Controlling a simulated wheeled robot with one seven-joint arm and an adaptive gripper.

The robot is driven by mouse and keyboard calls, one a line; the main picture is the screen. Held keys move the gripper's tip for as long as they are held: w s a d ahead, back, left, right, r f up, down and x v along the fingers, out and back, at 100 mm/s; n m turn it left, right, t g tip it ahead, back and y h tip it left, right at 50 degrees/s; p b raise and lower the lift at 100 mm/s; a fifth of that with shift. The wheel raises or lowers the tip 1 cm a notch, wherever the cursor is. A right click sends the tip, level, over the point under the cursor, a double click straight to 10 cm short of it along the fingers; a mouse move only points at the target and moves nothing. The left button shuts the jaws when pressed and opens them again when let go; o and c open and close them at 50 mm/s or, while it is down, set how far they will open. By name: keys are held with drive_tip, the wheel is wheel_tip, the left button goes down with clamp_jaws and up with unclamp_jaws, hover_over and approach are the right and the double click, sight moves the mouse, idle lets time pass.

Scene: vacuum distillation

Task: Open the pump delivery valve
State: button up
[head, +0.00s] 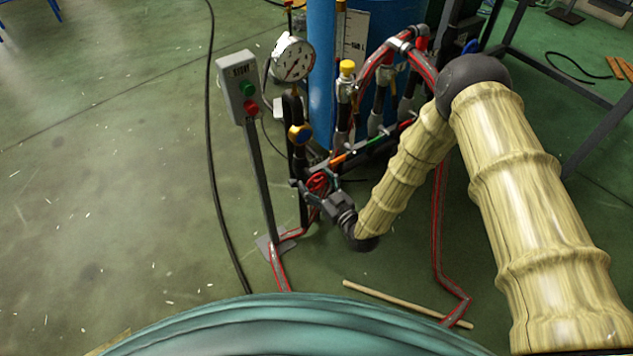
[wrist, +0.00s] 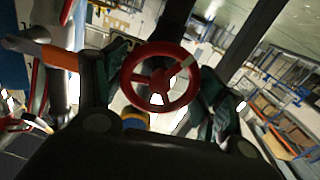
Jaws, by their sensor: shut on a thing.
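A red handwheel (head: 317,182) with spokes is low on the dark pipework in the head view. It fills the centre of the wrist view (wrist: 159,80), face on. My gripper (head: 312,190) reaches it from the lower right. In the wrist view its two dark fingers (wrist: 160,85) stand at the left and right of the wheel's rim, shut on it. I see no label naming the valve. The gripper and pipes partly hide the wheel in the head view.
A post with a green and red button box (head: 242,88) stands left of the pipes. A pressure gauge (head: 293,60) and a yellow-capped fitting (head: 347,68) are above. A blue column (head: 322,60) stands behind. Red-striped lines and a rod (head: 400,300) lie on the floor. Open floor is at left.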

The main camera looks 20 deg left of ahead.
idle(0.4)
drive_tip(key=o, duration=1)
drive_tip(key=shift+s+d, duration=0.1)
drive_tip(key=v, duration=1.1)
drive_tip(key=shift+s+d, duration=0.25)
drive_tip(key=shift+d, duration=0.05)
